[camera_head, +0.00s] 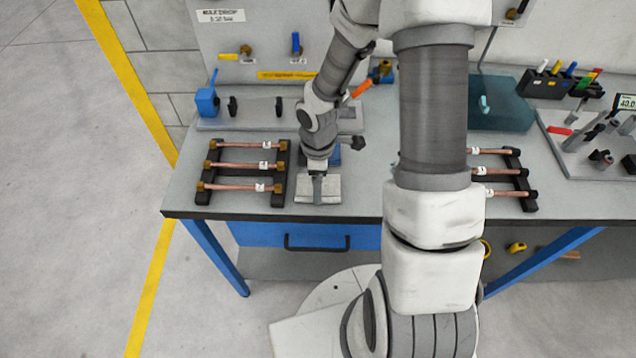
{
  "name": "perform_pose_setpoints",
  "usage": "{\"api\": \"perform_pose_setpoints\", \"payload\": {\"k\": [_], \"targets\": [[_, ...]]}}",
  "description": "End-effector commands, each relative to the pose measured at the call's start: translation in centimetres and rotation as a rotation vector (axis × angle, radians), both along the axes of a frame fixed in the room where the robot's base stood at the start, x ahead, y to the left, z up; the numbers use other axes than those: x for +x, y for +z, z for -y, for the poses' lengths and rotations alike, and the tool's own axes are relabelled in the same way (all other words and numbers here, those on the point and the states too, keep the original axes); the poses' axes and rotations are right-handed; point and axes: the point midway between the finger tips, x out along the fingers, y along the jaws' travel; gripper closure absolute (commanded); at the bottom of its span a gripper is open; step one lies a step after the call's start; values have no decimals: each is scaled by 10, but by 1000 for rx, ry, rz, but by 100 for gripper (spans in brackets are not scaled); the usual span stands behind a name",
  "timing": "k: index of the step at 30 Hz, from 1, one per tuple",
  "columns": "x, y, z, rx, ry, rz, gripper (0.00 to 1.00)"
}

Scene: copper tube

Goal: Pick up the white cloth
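A pale grey-white folded cloth (332,196) lies flat near the front edge of the grey workbench (370,206), right of the left rack of copper tubes. My gripper (317,198) points down over the middle of the cloth and hides part of it. From this view its fingers look like one narrow dark shape at or just above the cloth. I cannot tell whether they touch it, or whether they are open or shut.
A black rack (279,178) with copper tubes stands close left of the cloth. Another tube rack (515,178) is at right, partly behind my arm. A blue drawer (300,236) is below the front edge.

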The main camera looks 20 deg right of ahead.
Motion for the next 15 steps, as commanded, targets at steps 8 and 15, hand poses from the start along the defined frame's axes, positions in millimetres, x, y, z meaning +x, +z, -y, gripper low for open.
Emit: {"api": "perform_pose_setpoints", "payload": {"k": [8, 15], "targets": [[1, 24, 1, 0, -2, 4, 67], [-19, 63, 30, -3, -9, 1, 67]]}}
